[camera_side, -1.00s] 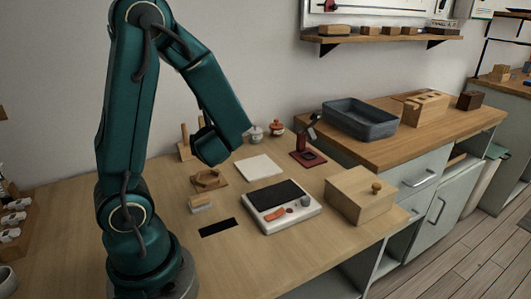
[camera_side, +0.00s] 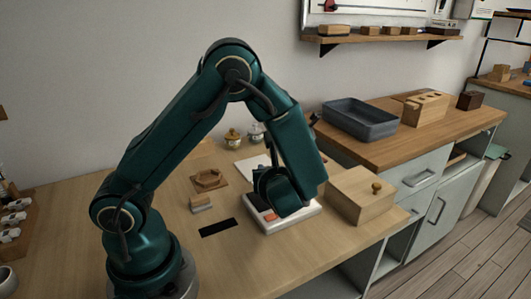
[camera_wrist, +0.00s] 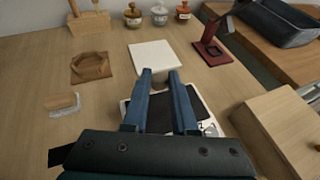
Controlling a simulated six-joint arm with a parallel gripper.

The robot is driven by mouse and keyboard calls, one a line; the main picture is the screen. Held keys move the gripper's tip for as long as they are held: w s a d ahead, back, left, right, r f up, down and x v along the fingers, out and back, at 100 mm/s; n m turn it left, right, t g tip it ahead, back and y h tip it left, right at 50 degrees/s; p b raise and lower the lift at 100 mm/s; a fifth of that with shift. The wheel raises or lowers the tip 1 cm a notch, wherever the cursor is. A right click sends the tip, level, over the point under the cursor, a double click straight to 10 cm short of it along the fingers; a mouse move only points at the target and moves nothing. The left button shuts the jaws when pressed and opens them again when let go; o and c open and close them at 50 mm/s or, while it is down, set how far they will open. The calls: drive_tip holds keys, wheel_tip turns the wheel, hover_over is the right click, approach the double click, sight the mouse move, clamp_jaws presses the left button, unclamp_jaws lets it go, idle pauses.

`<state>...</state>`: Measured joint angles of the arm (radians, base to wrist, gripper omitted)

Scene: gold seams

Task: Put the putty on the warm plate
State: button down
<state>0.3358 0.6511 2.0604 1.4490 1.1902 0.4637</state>
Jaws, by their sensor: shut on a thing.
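The warm plate is a white box (camera_side: 288,222) with a dark top and an orange switch. In the wrist view its dark top (camera_wrist: 159,119) shows between and below my fingers. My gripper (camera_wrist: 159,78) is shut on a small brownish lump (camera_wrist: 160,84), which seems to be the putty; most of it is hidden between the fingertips. In the side view my wrist hangs over the warm plate and covers much of its top, so the fingertips and the lump are hard to make out. I cannot tell how high the lump is above the plate.
A white square tile (camera_wrist: 155,56) lies behind the plate. A wooden box with a knob (camera_side: 360,194) stands close on the right. A dark red stand (camera_wrist: 211,48) is behind right. Jars (camera_wrist: 159,15) stand at the back.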

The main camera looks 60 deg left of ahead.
drive_tip(key=shift+w+d+f, duration=0.65)
drive_tip(key=shift+w+d, duration=0.05)
drive_tip(key=shift+w, duration=0.1)
drive_tip(key=shift+f, duration=1.95)
drive_tip(key=shift+f, duration=0.2)
drive_tip(key=c, duration=0.7)
unclamp_jaws()
